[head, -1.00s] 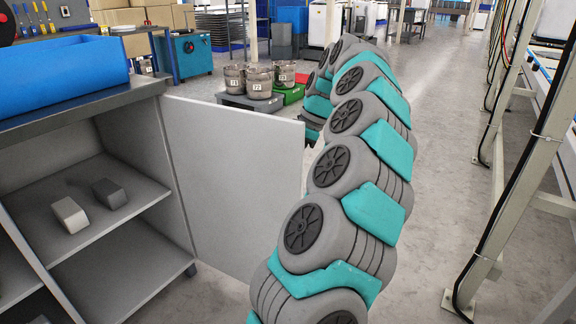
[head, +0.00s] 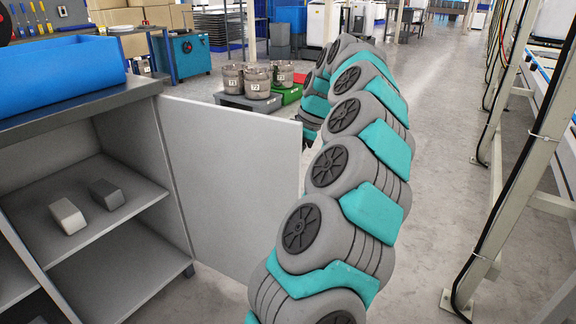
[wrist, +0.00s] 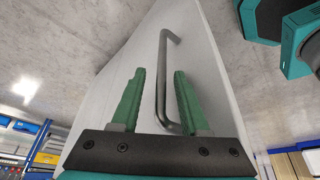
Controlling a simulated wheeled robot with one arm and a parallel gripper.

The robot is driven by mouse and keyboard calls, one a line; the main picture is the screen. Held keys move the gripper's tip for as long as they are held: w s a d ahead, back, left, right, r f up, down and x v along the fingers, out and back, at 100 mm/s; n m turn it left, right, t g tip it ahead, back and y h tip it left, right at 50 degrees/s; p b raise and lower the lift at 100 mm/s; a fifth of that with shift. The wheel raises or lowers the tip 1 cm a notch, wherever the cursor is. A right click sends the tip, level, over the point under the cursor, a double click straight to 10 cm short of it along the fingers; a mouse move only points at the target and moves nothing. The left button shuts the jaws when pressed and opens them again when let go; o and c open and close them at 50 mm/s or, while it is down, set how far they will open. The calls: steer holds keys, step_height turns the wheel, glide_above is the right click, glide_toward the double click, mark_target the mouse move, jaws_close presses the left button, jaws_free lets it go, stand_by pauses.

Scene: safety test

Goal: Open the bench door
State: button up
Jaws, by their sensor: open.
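The grey bench door (head: 230,175) stands swung out wide from the bench cabinet, with the shelves inside exposed. In the wrist view, the door's pale face (wrist: 205,65) carries a bent metal bar handle (wrist: 162,85). My gripper (wrist: 160,75) has its two green fingers apart. The bar handle shows between them in the picture, nearer the right finger. I cannot tell whether either finger touches it. In the head view, my arm runs along the door's right side, and the gripper and handle are hidden behind the door and arm.
The bench cabinet (head: 128,88) holds two small grey blocks (head: 68,216) (head: 107,194) on its shelf. A blue bin (head: 60,75) sits on top. Metal pots (head: 257,82) stand on low platforms behind the door. A pale metal frame (head: 520,185) stands at right, with clear floor before it.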

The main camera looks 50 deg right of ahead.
mark_target(301, 139)
steer(key=p+v, duration=0.2)
steer(key=v, duration=0.5)
steer(key=shift+s+d+r, duration=0.1)
steer(key=shift+d+r, duration=0.05)
steer(key=shift+r, duration=0.2)
stand_by(0.4)
